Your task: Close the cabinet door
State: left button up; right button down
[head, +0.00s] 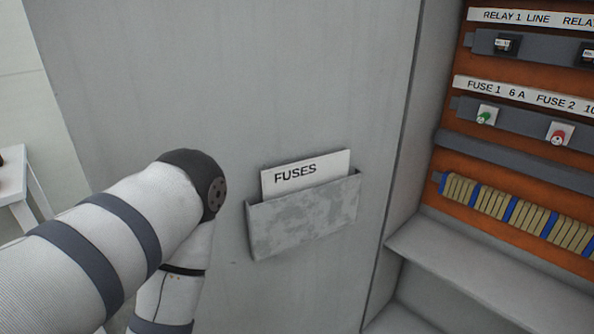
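The cabinet door (240,80) is a large grey panel filling the middle of the head view, and it stands open to the left of the cabinet. A metal pocket (305,218) on its face holds a white card (306,173) marked FUSES. The open cabinet (440,245) is at the right, with its inside exposed. My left arm (120,235) comes in from the left and bends downward in front of the door's lower left part. I cannot tell whether the arm touches the door. Neither my left nor my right gripper is in view.
Inside the cabinet, an orange back panel (480,155) carries rails with relays, fuses and a row of terminals (520,215). A grey ledge (480,262) lies below it. A white table (22,187) stands at the far left, beyond the door's edge.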

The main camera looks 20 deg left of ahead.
aim_at(254, 87)
jog(key=k+j+z, duration=0.3)
jog(key=j, duration=0.3)
jog(key=k+j+z, duration=0.3)
jog(key=k+j, duration=0.2)
jog(key=j+z, duration=0.2)
jog(key=j, duration=0.25)
jog(key=k+j+z, duration=0.2)
jog(key=j, duration=0.25)
jog(key=k+j+z, duration=0.2)
jog(key=j, duration=0.25)
jog(key=i+j+z, duration=0.2)
jog(key=j, duration=0.3)
jog(key=i+j+z, duration=0.15)
jog(key=j, duration=0.35)
jog(key=j+z, duration=0.2)
jog(key=j, duration=0.35)
jog(key=i+j+z, duration=0.2)
jog(key=j, duration=0.35)
jog(key=k+l, duration=0.05)
jog(key=k, duration=0.05)
